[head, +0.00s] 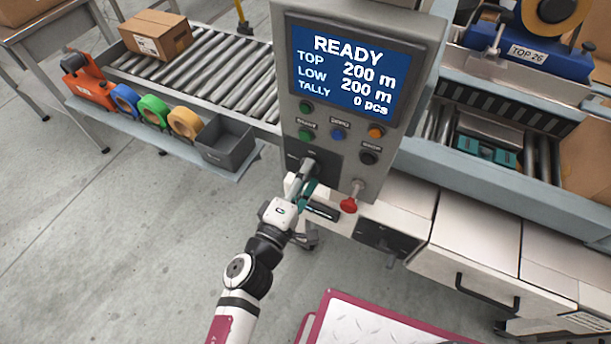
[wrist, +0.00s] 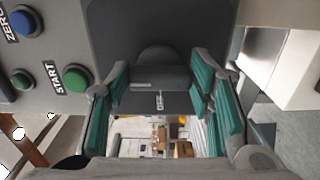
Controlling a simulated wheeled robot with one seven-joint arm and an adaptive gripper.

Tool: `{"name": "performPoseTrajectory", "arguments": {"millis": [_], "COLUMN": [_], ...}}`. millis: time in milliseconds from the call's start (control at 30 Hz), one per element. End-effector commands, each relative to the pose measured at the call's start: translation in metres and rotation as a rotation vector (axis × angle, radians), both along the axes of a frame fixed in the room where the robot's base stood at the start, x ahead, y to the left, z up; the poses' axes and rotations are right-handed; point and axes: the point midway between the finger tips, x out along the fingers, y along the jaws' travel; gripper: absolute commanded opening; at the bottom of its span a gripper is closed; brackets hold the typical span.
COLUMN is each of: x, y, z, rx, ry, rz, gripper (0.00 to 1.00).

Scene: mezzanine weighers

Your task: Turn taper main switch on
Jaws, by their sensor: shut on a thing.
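The taper main switch (head: 308,167) sits on a dark plate at the lower left of the grey control panel (head: 292,85). In the wrist view its grey handle (wrist: 160,78) lies across the space between my green-padded fingers. A label beside the handle appears to read OFF. My gripper (head: 306,186) is shut on the switch handle; the green pads (wrist: 118,88) flank it on both sides. The panel's screen (head: 348,70) reads READY, TOP 200 m, LOW 200 m and TALLY 0 pcs. My fingers hide part of the switch in the head view.
A red mushroom button (head: 349,204) juts out just right of my gripper. Green, blue, orange and black buttons sit above the switch. A roller conveyor (head: 210,75) and a shelf with tape rolls (head: 152,111) are at the left. A red-edged plate (head: 365,325) is in front.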

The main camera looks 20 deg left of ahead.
Motion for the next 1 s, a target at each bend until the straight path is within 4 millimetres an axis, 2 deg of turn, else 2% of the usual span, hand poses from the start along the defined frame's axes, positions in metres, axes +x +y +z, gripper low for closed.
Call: {"name": "performPoseTrajectory", "arguments": {"millis": [367,400,467,833,1000], "x": [0.0,0.0,0.0,-0.003,-0.023], "y": [-0.001,-0.001,-0.001,0.0,0.003], "z": [-0.001,-0.001,-0.001,0.0,0.0], "rx": [0.006,0.007,0.006,0.005,0.006], "ry": [0.001,0.0,0.001,0.001,0.001], "rz": [-0.002,-0.002,-0.002,0.0,0.004], "gripper": [0.2,0.55,0.68,0.68,0.68]}}
